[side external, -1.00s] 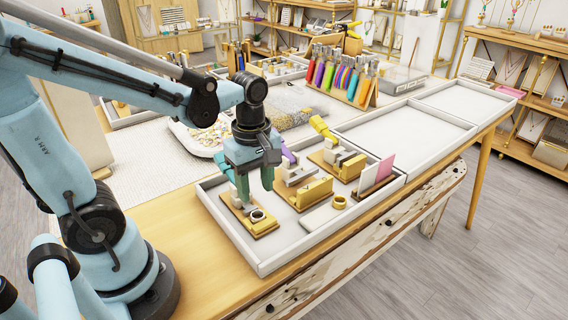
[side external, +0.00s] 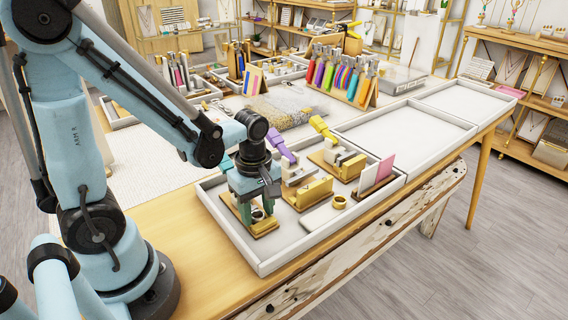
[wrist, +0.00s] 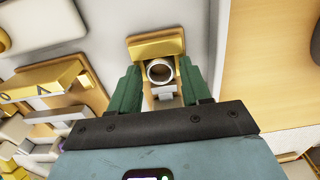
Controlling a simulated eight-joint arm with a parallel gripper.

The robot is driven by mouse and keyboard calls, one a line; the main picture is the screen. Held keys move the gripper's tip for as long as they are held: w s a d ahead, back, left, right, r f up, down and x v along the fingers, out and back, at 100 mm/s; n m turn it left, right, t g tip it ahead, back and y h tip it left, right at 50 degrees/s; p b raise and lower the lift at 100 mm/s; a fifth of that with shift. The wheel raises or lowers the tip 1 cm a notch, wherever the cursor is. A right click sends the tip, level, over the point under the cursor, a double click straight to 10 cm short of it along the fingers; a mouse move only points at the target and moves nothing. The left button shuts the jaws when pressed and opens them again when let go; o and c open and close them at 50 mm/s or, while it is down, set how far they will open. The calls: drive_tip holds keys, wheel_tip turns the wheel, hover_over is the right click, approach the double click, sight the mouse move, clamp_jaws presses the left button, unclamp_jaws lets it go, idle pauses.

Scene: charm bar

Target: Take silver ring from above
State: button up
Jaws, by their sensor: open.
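The silver ring (wrist: 160,71) sits on a small gold-and-wood stand (wrist: 155,46) in the wrist view, its round opening facing the camera. In the side view the stand (side external: 262,230) is at the near left end of the white tray, and the ring is mostly hidden by my gripper. My gripper (wrist: 158,84) is open, with one green finger on each side of the ring, apart from it as far as I can see. In the side view my gripper (side external: 255,212) points down, low over the stand.
The white tray (side external: 261,268) also holds another gold stand (side external: 314,193) just right of my gripper, a gold ring (side external: 339,202) on a pale block, and pink and white cards (side external: 378,174). An empty white tray (side external: 405,133) lies beyond. The wooden table edge is close by.

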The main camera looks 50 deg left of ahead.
drive_tip(key=c, duration=0.8)
drive_tip(key=shift+o, duration=0.2)
drive_tip(key=shift+r, duration=3)
